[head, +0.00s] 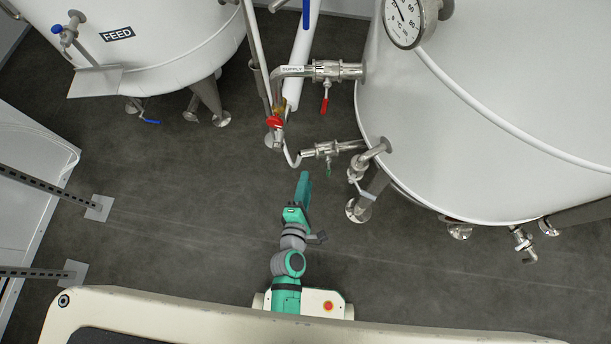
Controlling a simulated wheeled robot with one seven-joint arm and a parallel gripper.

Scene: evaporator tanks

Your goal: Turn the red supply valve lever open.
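A red-tipped lever (324,105) hangs from a steel valve (326,71) on the upper pipe into the right-hand tank. It points toward the bottom of the picture, across the pipe. A second red handle (275,121) sits lower left on a vertical line with a brass part.
A lower valve with a green lever (328,168) and a bent pipe lie between my arm and the red levers. The large right tank (480,120) and its legs stand close on the right. The FEED tank (150,45) stands upper left. Grey floor (190,200) is free to the left.

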